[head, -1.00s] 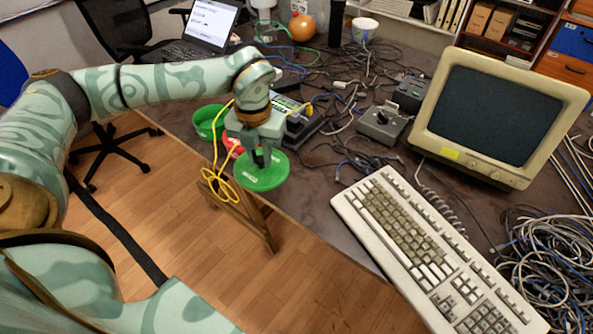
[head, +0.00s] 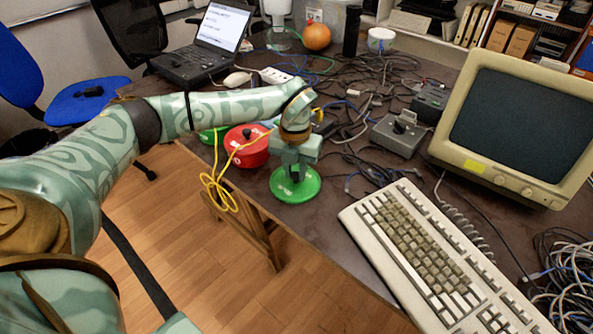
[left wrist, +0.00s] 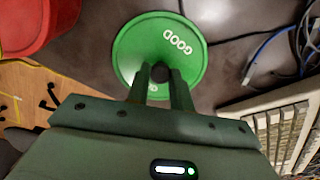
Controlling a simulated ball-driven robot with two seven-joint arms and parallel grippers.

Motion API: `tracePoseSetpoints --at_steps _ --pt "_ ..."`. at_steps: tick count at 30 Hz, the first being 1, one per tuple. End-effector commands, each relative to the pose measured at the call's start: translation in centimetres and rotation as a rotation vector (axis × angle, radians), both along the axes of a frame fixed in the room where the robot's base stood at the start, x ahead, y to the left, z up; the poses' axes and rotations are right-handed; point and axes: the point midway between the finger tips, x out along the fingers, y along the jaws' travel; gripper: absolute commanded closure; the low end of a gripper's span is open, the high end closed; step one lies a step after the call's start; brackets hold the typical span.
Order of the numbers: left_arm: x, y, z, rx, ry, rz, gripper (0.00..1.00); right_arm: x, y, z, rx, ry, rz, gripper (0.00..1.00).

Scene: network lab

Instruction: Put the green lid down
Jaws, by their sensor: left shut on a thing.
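The green lid (head: 296,188) is a round disc with a dark knob at its centre. It is at the table's front edge, left of the keyboard, and looks flat and level. My left gripper (head: 294,172) is above it, pointing down, and shut on the knob. In the left wrist view the lid (left wrist: 185,45) shows the white word "GOOD", and the fingers of my left gripper (left wrist: 160,78) close on the dark knob. I cannot tell whether the lid touches the table. My right gripper is not in view.
A red lidded pot (head: 248,148) stands close to the left, with a green container (head: 212,134) behind it. A yellow cable (head: 218,188) hangs over the table edge. A beige keyboard (head: 435,255) and a monitor (head: 515,125) are to the right. Cables clutter the table behind.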

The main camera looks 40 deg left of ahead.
Motion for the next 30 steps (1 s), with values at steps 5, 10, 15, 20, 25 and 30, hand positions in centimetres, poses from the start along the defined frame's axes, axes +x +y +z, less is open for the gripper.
tracePoseSetpoints --at_steps 5,10,15,20,25,30 --pt "0.0 0.0 -0.1 0.000 0.000 0.000 1.00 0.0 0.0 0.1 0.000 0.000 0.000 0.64" --pt "0.0 0.0 -0.1 0.000 0.000 0.000 0.56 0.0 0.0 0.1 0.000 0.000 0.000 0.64" --pt "0.0 0.0 -0.1 0.000 0.000 0.000 0.56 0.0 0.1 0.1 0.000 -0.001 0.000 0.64" --pt "0.0 0.0 1.0 -0.001 -0.004 0.000 0.56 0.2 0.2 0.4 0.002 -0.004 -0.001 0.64" --pt "0.1 0.0 4.9 0.000 -0.009 0.000 0.56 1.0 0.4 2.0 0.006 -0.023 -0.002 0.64" --pt "0.0 0.0 8.9 -0.001 -0.008 0.001 0.56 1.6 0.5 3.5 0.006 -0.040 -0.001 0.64"
